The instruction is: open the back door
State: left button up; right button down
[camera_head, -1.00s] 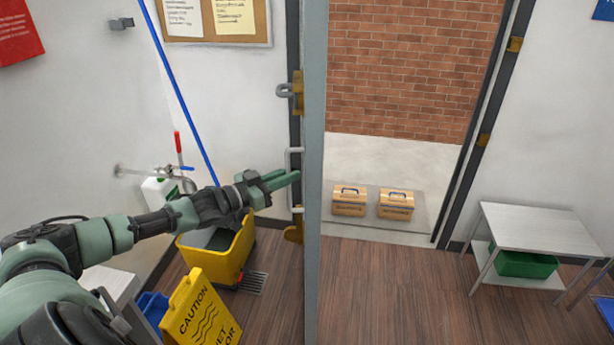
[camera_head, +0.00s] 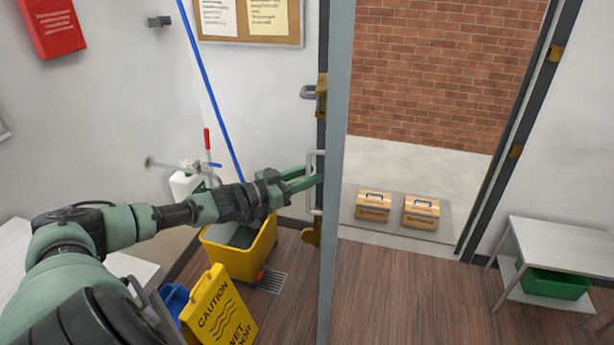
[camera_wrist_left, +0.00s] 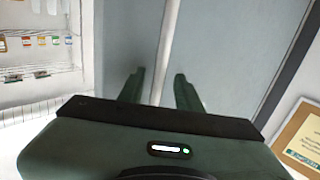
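The back door (camera_head: 336,120) shows nearly edge-on as a tall grey panel in the head view, standing away from its doorway. A pale upright pull handle (camera_head: 314,165) is on its left face. My left gripper (camera_head: 306,182) is at this handle, with its two green fingers apart and their tips close to the door. In the left wrist view the fingers (camera_wrist_left: 158,88) are spread, with a pale upright strip (camera_wrist_left: 172,40) running between them; I cannot tell if they touch it. My right gripper is out of view.
The doorway is clear, with two cardboard boxes (camera_head: 373,206) (camera_head: 421,213) on a mat outside. A yellow mop bucket (camera_head: 240,258) and a yellow caution sign (camera_head: 217,305) stand below my left arm. A side table (camera_head: 562,240) with a green bin (camera_head: 556,284) is at right.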

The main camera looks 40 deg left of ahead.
pick_arm(q)
jog(key=shift+s, duration=0.15)
jog(key=p+v, duration=0.1)
jog(key=v, duration=0.6)
jog(key=shift+s+a, duration=0.15)
jog(key=shift+s, duration=0.1)
dwell(0.5)
